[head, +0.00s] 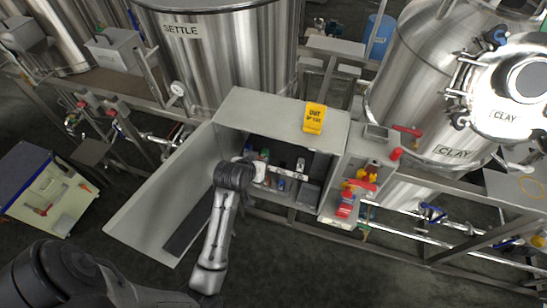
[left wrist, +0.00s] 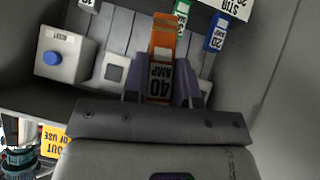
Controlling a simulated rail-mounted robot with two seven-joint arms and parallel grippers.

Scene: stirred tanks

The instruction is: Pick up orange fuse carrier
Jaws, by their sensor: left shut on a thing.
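The orange fuse carrier (left wrist: 162,52), with a "40 AMP" label, stands between the two fingers of my left gripper (left wrist: 162,92) in the left wrist view. The fingers are shut on it, and the gripper body hides its near end. In the head view my left gripper (head: 262,172) reaches into the open grey cabinet (head: 236,108); the orange carrier cannot be made out there. I cannot tell whether the carrier still touches its seat. My right gripper is not in view.
A blue fuse carrier (left wrist: 215,32) and a green one (left wrist: 181,18) are right of the orange one. A box with a blue button (left wrist: 55,58) is at left. The cabinet door (head: 165,205) hangs open at left; a yellow sign (head: 314,118) is on top.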

